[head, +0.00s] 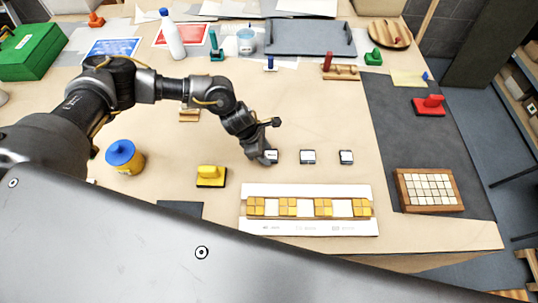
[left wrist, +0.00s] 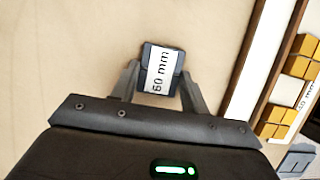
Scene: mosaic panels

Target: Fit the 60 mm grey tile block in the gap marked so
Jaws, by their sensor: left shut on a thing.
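The grey tile block (left wrist: 160,71) with a white "60 mm" label sits between the fingers of my left gripper (left wrist: 157,85), which is shut on it. In the head view my left gripper (head: 270,158) is low over the table with this block (head: 272,156), at the left end of a row. Whether the block touches the table I cannot tell. Two more grey blocks (head: 308,157) (head: 346,157) stand to its right. The white mosaic panel (head: 310,188) lies nearer me, with yellow tiles (head: 323,207) and three pale gaps. Its printed gap labels are too small to read. My right gripper is out of view.
A wooden tray of pale tiles (head: 430,190) lies at right. Table between block row and panel is clear.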

